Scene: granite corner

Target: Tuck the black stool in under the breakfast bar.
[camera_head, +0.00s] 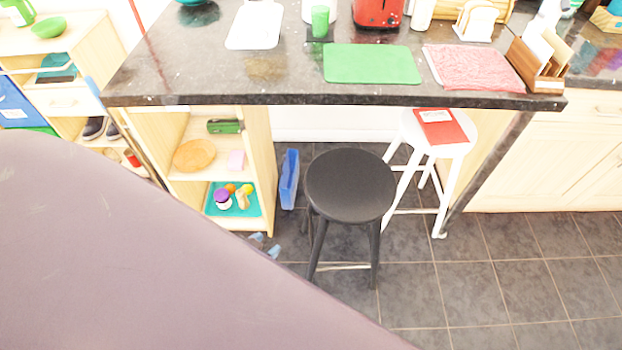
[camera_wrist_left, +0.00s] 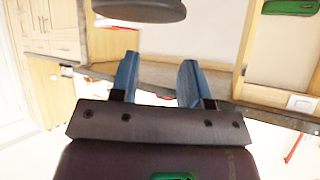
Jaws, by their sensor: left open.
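The black stool (camera_head: 350,186) stands upright on the tiled floor in front of the breakfast bar (camera_head: 290,98). Its round seat is clear of the bar's dark front edge in the head view. My left gripper (camera_head: 265,245) shows only as small blue fingertips left of the stool's legs, apart from them; my arm hides the rest. In the left wrist view the picture is upside down. There the left gripper (camera_wrist_left: 157,68) is open with nothing between its blue fingers, and the dark stool seat (camera_wrist_left: 138,11) is at the top edge. My right gripper is not in view.
A white stool (camera_head: 453,150) with a red book on it stands right of the black stool, partly under the bar. A wooden shelf unit (camera_head: 268,170) and a blue upright object (camera_head: 289,180) stand to the left. Floor between them, behind the black stool, looks clear.

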